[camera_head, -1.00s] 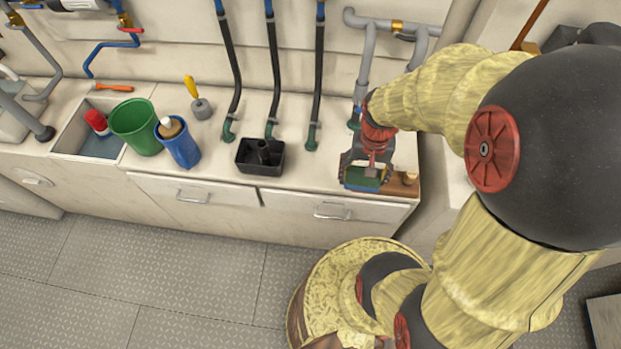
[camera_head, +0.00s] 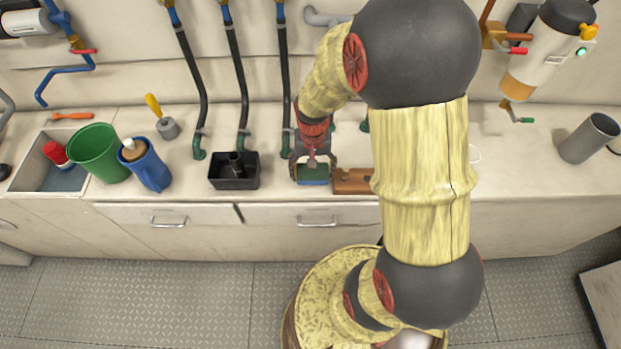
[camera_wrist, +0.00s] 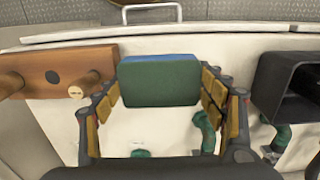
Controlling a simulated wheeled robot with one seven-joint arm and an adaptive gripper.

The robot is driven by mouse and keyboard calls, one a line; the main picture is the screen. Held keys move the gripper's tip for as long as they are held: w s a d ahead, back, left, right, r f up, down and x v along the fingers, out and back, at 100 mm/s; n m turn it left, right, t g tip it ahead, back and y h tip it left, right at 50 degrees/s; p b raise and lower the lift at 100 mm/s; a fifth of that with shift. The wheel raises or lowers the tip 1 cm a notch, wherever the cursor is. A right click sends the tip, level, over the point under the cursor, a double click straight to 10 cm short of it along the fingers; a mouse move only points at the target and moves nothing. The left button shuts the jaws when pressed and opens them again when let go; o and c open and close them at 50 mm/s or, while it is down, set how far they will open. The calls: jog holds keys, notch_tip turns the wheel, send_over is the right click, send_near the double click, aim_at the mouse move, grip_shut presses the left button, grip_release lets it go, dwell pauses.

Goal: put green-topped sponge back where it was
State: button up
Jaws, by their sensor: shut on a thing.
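The green-topped sponge (camera_head: 314,175) has a green face and a blue layer. My gripper (camera_head: 312,168) is shut on it from both sides, pointing down near the counter's front edge. In the wrist view the sponge (camera_wrist: 160,84) sits between the two fingers, green face toward the camera. The wooden peg board (camera_head: 352,182) lies just right of the sponge in the head view, partly hidden by my arm. It also shows at the left of the wrist view (camera_wrist: 66,62), with its pegs. Whether the sponge touches the counter I cannot tell.
A black tray (camera_head: 221,182) stands left of the gripper on the counter (camera_head: 275,172). Farther left are a blue cup (camera_head: 150,173), a green bucket (camera_head: 100,157) and a sink (camera_head: 30,180). Black hoses (camera_head: 237,90) come down behind. A grey cylinder (camera_head: 588,139) stands far right.

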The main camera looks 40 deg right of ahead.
aim_at(310, 176)
jog(key=shift+w+f, duration=0.35)
jog(key=shift+f, duration=0.05)
jog(key=shift+w+f+b, duration=0.15)
jog(key=shift+f+b, duration=0.45)
jog(key=shift+f, duration=0.3)
jog(key=shift+w+f+b, duration=0.1)
jog(key=shift+f+b, duration=0.45)
jog(key=shift+f, duration=0.3)
jog(key=shift+f, duration=0.15)
jog(key=o, duration=0.8)
